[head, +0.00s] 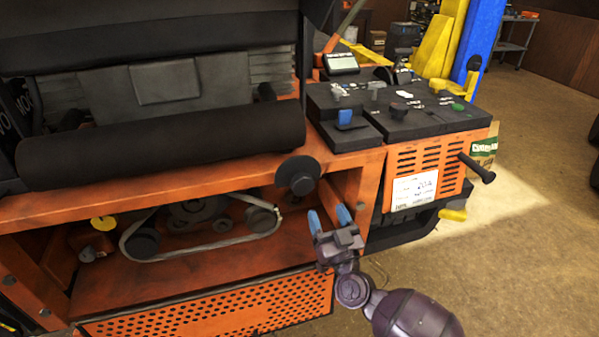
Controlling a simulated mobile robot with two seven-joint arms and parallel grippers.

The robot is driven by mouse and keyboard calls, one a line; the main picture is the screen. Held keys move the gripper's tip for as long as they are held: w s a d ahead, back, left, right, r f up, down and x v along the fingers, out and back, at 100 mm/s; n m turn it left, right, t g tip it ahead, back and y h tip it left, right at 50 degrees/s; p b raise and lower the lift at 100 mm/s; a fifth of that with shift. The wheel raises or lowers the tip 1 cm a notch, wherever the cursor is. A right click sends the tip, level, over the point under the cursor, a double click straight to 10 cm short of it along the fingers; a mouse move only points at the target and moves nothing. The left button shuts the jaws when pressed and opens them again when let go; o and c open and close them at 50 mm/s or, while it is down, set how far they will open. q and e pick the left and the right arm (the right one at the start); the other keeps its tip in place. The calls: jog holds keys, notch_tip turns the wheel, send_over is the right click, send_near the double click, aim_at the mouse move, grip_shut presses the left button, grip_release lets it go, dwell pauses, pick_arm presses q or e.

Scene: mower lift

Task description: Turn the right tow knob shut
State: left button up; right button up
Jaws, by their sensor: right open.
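The orange mower has an open bay low at its rear, with a belt (185,252) running around dark pulleys. A yellow round knob (103,223) shows at the left end of this bay. No matching knob shows clearly at the right end, where a black round cap (299,175) and my gripper partly cover the view; I cannot make out the right tow knob for certain. My right gripper (329,218) is at the right end of the bay, its two blue fingertips apart and pointing in, with nothing visible between them. My left gripper is out of view.
An orange frame post and a vented box with a white label (414,191) stand right of my gripper. A black handle (476,168) and a yellow lever (452,214) stick out there. A perforated orange panel (210,308) lies below the bay.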

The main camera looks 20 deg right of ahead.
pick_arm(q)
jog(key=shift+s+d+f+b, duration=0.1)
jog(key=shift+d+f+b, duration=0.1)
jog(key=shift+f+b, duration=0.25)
pick_arm(e)
jog(key=x, duration=1)
jog(key=shift+w+d+r, duration=0.2)
jog(key=shift+d+r, duration=0.15)
jog(key=shift+d, duration=0.05)
jog(key=shift+c, duration=0.5)
jog(key=c, duration=0.8)
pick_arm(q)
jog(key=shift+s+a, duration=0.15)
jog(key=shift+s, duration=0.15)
